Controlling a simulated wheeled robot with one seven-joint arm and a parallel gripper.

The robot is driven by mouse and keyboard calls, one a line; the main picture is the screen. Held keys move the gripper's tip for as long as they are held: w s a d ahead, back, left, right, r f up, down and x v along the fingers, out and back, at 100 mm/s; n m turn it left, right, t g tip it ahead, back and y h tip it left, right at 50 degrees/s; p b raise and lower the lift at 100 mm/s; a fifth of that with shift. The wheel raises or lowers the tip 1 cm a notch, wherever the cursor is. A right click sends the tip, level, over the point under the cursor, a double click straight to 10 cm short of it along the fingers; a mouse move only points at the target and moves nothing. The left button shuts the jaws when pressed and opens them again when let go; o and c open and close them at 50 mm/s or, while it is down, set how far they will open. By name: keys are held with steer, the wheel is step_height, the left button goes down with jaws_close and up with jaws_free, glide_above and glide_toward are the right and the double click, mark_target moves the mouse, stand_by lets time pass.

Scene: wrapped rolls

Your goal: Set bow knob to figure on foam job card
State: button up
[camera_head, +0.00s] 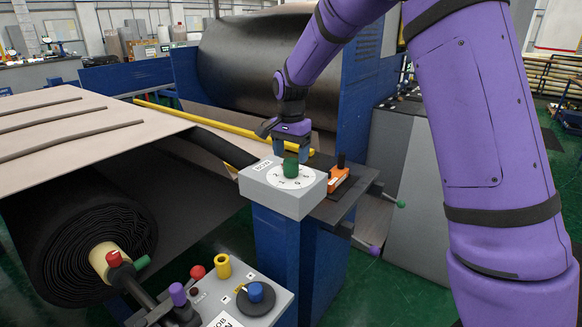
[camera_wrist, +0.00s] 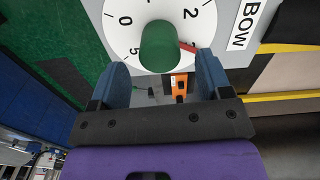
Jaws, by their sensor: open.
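The green bow knob (camera_head: 291,168) stands on a white numbered dial (camera_head: 291,180) on top of a grey box labelled BOW (camera_head: 309,203). In the wrist view, the knob (camera_wrist: 158,47) has a red pointer toward the right, slightly downward.
An orange device (camera_head: 340,180) sits just right of the BOW box. A grey console (camera_head: 272,304) with several coloured knobs and buttons stands in front. A black roll (camera_head: 75,240) is at left, and a yellow bar (camera_head: 210,123) runs behind the box.

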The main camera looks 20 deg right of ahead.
mark_target(291, 160)
steer(key=shift+f, duration=2.35)
steer(key=c, duration=0.9)
